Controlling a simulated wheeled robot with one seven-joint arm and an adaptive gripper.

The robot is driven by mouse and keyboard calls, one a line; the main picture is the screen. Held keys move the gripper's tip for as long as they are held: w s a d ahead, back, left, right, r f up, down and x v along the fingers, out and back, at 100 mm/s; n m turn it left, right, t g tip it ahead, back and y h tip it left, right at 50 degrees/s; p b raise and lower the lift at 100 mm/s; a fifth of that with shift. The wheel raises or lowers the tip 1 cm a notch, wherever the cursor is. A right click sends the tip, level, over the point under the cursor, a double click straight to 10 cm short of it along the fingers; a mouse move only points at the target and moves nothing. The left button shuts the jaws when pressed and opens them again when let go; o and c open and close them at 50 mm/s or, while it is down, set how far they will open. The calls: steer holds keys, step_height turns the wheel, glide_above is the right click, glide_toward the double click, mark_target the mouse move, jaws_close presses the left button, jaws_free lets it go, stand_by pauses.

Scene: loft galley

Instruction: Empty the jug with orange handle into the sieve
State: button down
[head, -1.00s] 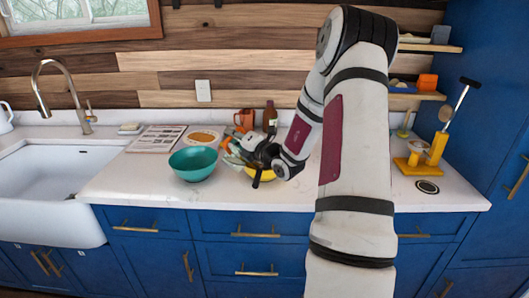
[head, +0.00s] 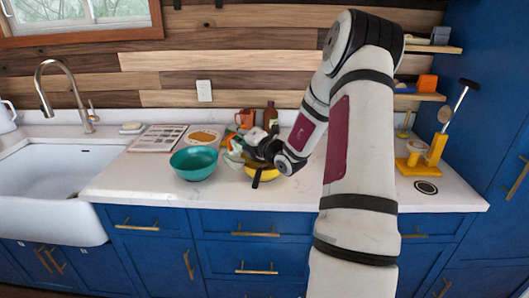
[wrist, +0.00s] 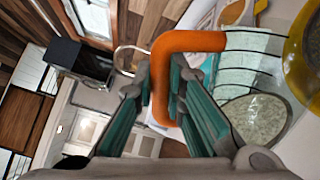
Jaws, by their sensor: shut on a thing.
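My gripper (wrist: 168,85) is shut on the orange handle (wrist: 190,42) of the clear jug (wrist: 255,65). The jug has dark level lines and pale greenish grains (wrist: 252,118) inside. In the head view the jug (head: 234,160) is held above the counter, just left of my gripper (head: 250,150) and close to a yellow bowl-like thing (head: 264,176). A dark handle (head: 256,179) sticks out at its front, so it may be the sieve or a bowl under it. Its yellow rim (wrist: 291,65) is beside the jug in the wrist view. The jug's exact tilt is unclear.
A teal bowl (head: 194,163) stands left of the jug. Behind are a plate of orange food (head: 203,136), an orange mug (head: 245,118) and a brown bottle (head: 270,116). A yellow stand (head: 422,160) is at right. The sink (head: 50,180) is at left.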

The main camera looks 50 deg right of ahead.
steer(key=shift+d+r+m, duration=0.3)
steer(key=shift+d+r, duration=0.1)
steer(key=shift+s+d+r+m+p, duration=0.1)
steer(key=shift+d+r+m+p, duration=0.2)
steer(key=shift+d+m+p, duration=0.35)
steer(key=shift+s+d+r+m+p, duration=0.1)
steer(key=shift+d+r+m+p, duration=0.3)
steer(key=shift+d, duration=0.55)
steer(key=shift+w+d, duration=0.1)
steer(key=shift+d+r+m+p, duration=0.3)
steer(key=shift+d+m+p, duration=0.35)
steer(key=shift+d, duration=0.2)
steer(key=shift+d+r+m+p, duration=0.3)
steer(key=shift+d+m+p, duration=0.25)
steer(key=shift+d+m, duration=0.25)
steer(key=shift+s+d+r+m+p, duration=0.1)
steer(key=shift+d+m+p, duration=0.1)
steer(key=shift+d+m, duration=0.35)
steer(key=shift+s+d+r+m+p, duration=0.1)
steer(key=shift+d+m+p, duration=0.2)
steer(key=shift+d, duration=0.45)
stand_by(0.7)
steer(key=shift+s+d+m, duration=0.1)
steer(key=shift+d+m, duration=1.25)
steer(key=shift+d, duration=0.15)
stand_by(0.7)
